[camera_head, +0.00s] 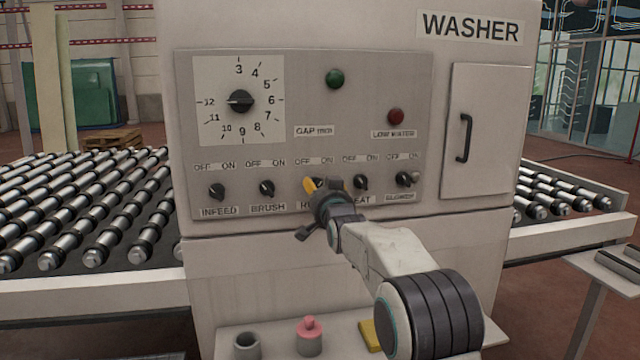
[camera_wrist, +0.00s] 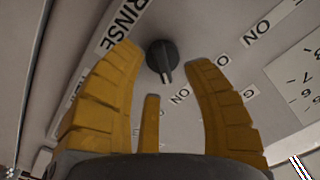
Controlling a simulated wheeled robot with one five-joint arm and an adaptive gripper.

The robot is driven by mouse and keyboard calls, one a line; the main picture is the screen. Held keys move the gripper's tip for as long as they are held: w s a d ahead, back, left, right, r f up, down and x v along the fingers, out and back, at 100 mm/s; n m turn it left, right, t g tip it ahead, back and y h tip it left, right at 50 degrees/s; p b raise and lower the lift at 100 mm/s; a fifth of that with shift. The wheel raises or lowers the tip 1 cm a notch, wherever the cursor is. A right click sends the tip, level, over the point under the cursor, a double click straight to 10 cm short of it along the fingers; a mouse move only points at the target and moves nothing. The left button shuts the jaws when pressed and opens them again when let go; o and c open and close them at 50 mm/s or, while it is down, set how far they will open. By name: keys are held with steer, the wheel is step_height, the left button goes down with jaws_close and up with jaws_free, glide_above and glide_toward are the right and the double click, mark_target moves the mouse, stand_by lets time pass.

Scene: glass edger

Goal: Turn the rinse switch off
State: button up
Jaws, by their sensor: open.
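The rinse switch is a dark round knob (camera_wrist: 162,57) with a pointer bar, beside the RINSE label (camera_wrist: 121,25) in the wrist view. Its pointer is turned toward the nearest ON label (camera_wrist: 180,95). My gripper (camera_wrist: 165,70) is open, with yellow fingers on either side of the knob. I see a gap between the fingers and the knob, and cannot tell how deep they reach. In the head view my gripper (camera_head: 314,186) is at the middle of the switch row and hides the rinse knob and most of its label.
The brush knob (camera_head: 267,188) is just left of my gripper and the heat knob (camera_head: 361,182) just right. The infeed knob (camera_head: 217,191) and blower knob (camera_head: 403,179) are farther out. A dial (camera_head: 240,101) and a door handle (camera_head: 465,138) are on the same washer.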

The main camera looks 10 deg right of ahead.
steer(key=shift+w+p, duration=0.3)
steer(key=shift+w, duration=0.85)
steer(key=shift+o, duration=0.3)
jaws_close()
